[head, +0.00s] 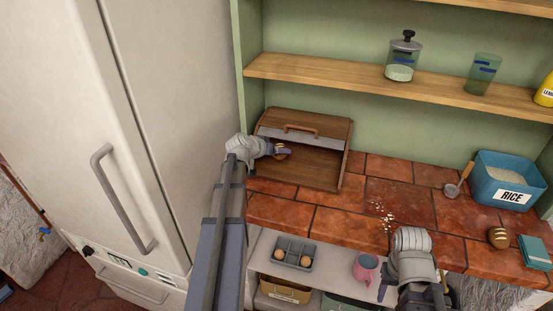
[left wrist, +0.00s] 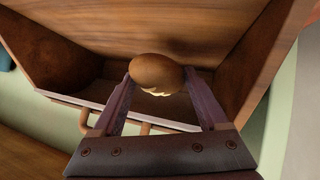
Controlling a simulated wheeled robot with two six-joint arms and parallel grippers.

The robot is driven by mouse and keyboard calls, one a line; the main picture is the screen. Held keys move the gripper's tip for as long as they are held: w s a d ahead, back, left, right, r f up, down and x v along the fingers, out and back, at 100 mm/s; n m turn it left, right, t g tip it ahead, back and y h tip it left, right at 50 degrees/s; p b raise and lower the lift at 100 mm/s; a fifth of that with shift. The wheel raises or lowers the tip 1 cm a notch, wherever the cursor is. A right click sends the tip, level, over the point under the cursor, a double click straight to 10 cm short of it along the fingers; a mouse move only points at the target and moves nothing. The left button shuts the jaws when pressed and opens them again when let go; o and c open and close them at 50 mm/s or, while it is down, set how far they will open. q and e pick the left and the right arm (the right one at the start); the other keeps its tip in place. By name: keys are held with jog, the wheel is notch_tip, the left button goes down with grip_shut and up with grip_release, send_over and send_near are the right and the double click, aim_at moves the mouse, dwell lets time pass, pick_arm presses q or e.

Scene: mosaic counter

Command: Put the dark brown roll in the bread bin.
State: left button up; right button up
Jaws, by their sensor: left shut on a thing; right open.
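A brown roll (left wrist: 157,73) is held between both fingers of my left gripper (left wrist: 162,95), which is shut on it. In the head view, the roll (head: 282,154) and my left gripper (head: 275,150) are at the open front of the wooden bread bin (head: 325,168), at its left side. The bin's lid is up, with its handle on top. Whether the roll touches the bin floor I cannot tell. My right gripper (head: 412,282) is open at the counter's front edge, partly cut off by the frame.
Another brown, striped roll (head: 499,237) lies on the counter at the right, beside a teal box (head: 534,252). A blue rice tub (head: 509,181) and a scoop (head: 456,184) stand behind. Crumbs (head: 384,214) lie mid-counter. A pink mug (head: 366,268) and grey egg tray (head: 293,254) are on the shelf below.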

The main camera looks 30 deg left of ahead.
aim_at(276, 158)
pick_arm(q)
notch_tip(276, 158, down, 4)
jog(key=shift+s+r+b, duration=0.1)
jog(key=shift+r+b, duration=0.1)
jog(key=shift+b, duration=1.05)
jog(key=shift+r, duration=0.15)
pick_arm(e)
notch_tip(276, 158, down, 3)
jog(key=shift+f, duration=0.15)
jog(key=shift+f, duration=0.1)
pick_arm(q)
jog(key=o, duration=1.2)
jog(key=shift+o, duration=0.2)
